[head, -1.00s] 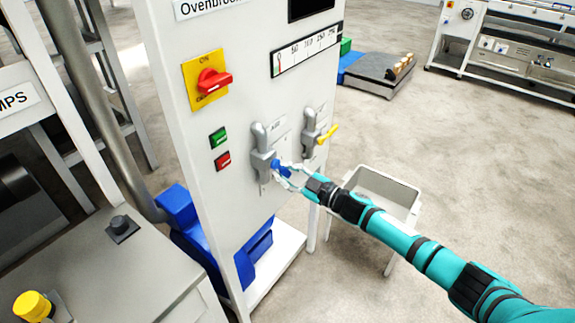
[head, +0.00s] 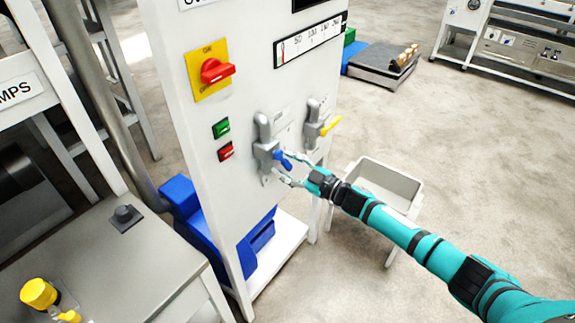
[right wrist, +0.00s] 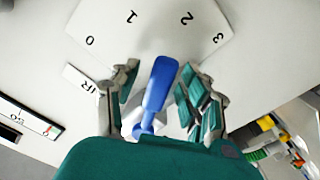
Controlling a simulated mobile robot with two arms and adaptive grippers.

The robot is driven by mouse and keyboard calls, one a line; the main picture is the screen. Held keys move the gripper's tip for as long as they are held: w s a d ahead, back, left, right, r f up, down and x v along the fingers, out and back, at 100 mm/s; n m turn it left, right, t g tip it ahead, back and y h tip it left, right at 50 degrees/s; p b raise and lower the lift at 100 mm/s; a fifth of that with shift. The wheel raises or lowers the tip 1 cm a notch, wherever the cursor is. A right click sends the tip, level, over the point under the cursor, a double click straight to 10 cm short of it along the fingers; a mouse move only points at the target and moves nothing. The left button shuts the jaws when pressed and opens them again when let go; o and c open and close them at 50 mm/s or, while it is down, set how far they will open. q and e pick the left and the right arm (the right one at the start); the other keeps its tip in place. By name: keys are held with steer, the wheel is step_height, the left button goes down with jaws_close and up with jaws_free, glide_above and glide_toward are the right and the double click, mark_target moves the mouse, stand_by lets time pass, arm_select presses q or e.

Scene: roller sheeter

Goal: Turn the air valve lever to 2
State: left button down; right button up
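The air valve is a grey fitting (head: 264,140) on the white cabinet front, with a blue lever (head: 284,161). In the right wrist view the blue lever (right wrist: 160,85) stands in front of a white dial plate (right wrist: 150,32) marked 0, 1, 2 and 3. From this angle its tip points between 1 and 2, nearer to 2. My right gripper (head: 290,168) is at the lever. Its fingers (right wrist: 153,95) are spread on both sides of the lever, with visible gaps on each side. The lever's base is partly hidden by the gripper. My left gripper is not in view.
A second grey valve with a yellow lever (head: 330,125) is just right of the air valve. A red rotary switch (head: 217,70) and green and red buttons (head: 221,128) are on the same panel. A grey bin (head: 390,180) stands below right. Open floor lies to the right.

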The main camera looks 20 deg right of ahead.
steer(key=shift+s+d, duration=0.1)
steer(key=shift+s, duration=0.05)
steer(key=v, duration=1.1)
steer(key=shift+s+d, duration=0.25)
